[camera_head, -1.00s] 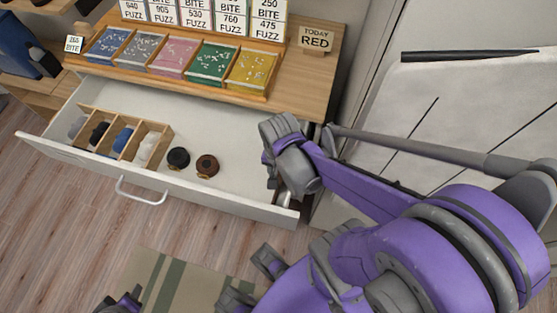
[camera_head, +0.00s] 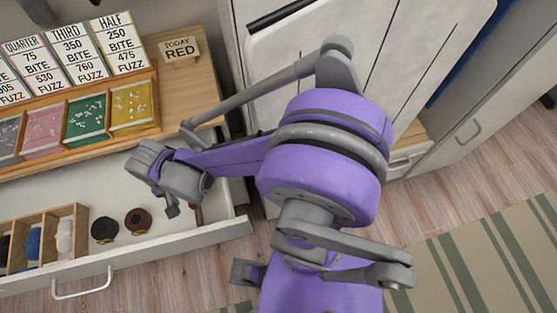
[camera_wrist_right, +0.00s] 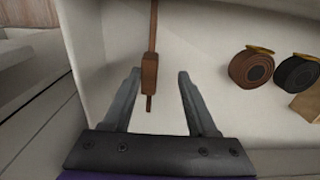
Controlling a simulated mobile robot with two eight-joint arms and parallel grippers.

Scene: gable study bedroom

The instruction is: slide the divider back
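A thin brown slat with a thicker block on it, which looks like the divider (camera_wrist_right: 150,75), runs along the white drawer floor in the right wrist view. In the head view only a small brown bit of it (camera_head: 196,212) shows beside my gripper, near the drawer's right end. In the head view my right gripper (camera_head: 172,208) reaches down into the open drawer (camera_head: 150,250). My left gripper is not clearly in view.
A brown roll (camera_head: 138,221) and a black roll (camera_head: 104,229) lie in the drawer, left of my gripper. A wooden compartment box (camera_head: 78,235) stands further left. Coloured trays (camera_head: 130,105) and a "TODAY RED" sign (camera_head: 180,50) stand on the top above.

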